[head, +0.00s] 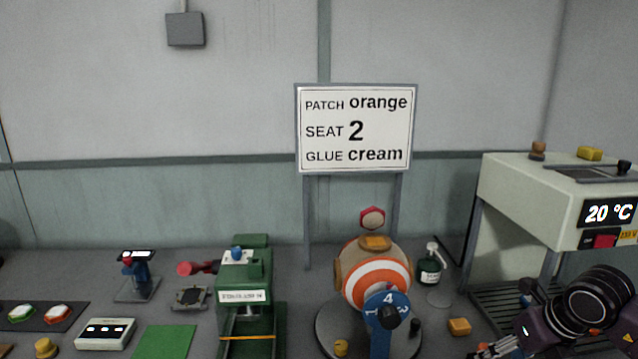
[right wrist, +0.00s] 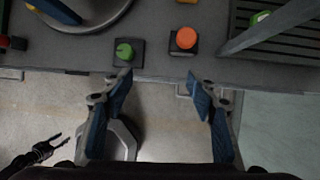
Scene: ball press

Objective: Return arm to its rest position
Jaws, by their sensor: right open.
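My right arm (head: 590,308) reaches in at the lower right corner of the head view. In the right wrist view my right gripper (right wrist: 160,100) is open and empty, its two blue fingers wide apart. It hangs over the floor in front of the table edge. A small dark two-pronged shape (right wrist: 42,150), which looks like my left gripper, shows at the lower left of that view; its jaw state is unclear. The ball (head: 377,278), white and orange with an orange patch (head: 375,243) on top, sits on a round dark base behind a blue numbered dial (head: 388,312).
A cream oven (head: 520,195) reading 20 °C stands at the right. A green press (head: 243,290) stands left of the ball. The sign (head: 356,128) reads orange, 2, cream.

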